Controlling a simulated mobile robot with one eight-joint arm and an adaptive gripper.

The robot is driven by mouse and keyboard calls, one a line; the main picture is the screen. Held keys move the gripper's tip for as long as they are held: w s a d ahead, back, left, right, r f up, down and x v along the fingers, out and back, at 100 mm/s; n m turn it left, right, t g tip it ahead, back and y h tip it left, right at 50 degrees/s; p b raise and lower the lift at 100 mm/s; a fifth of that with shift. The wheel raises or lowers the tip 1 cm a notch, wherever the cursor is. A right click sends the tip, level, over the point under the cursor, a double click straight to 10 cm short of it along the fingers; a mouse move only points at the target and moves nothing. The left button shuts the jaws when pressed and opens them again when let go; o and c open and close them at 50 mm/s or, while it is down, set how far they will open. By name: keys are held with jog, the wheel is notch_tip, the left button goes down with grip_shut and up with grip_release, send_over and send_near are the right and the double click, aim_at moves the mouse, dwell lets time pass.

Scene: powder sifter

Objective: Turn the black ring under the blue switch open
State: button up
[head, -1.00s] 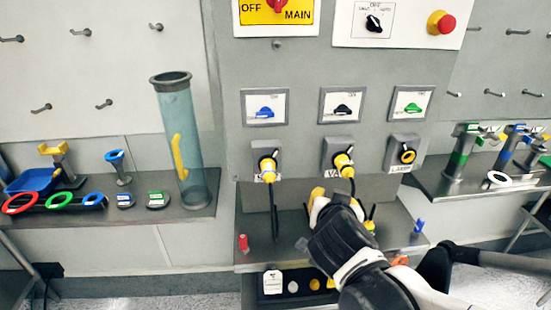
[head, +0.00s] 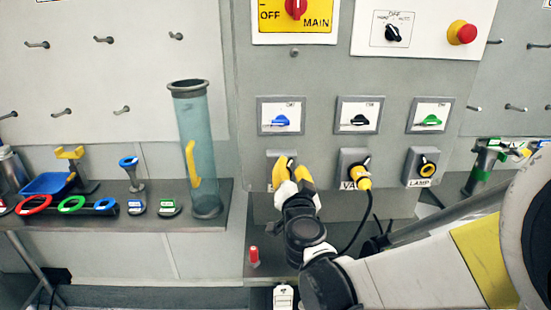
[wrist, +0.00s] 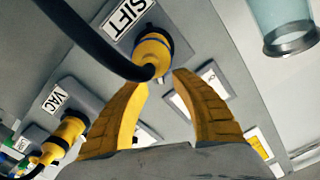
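The blue switch (head: 281,121) is on the panel at the upper left of the switch row. Below it is the SIFT socket, mostly hidden behind my gripper (head: 293,170) in the head view. In the wrist view a yellow plug (wrist: 153,52) sits in this socket, with a dark ring (wrist: 158,33) around its base beside the SIFT label. My gripper (wrist: 160,82) is open. Its two yellow fingers stand to either side of the plug's near end, and I cannot tell whether they touch it. The black ring's turn position is not clear.
A black cable (wrist: 90,42) crosses in front of the SIFT socket in the wrist view. To the right, the VAC socket holds another yellow plug (head: 361,172), and the LAMP socket (head: 427,169) has no plug. A clear tube (head: 195,150) stands left of the panel.

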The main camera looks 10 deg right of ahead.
jog(key=shift+w+d, duration=0.1)
jog(key=shift+w, duration=1.05)
grip_shut()
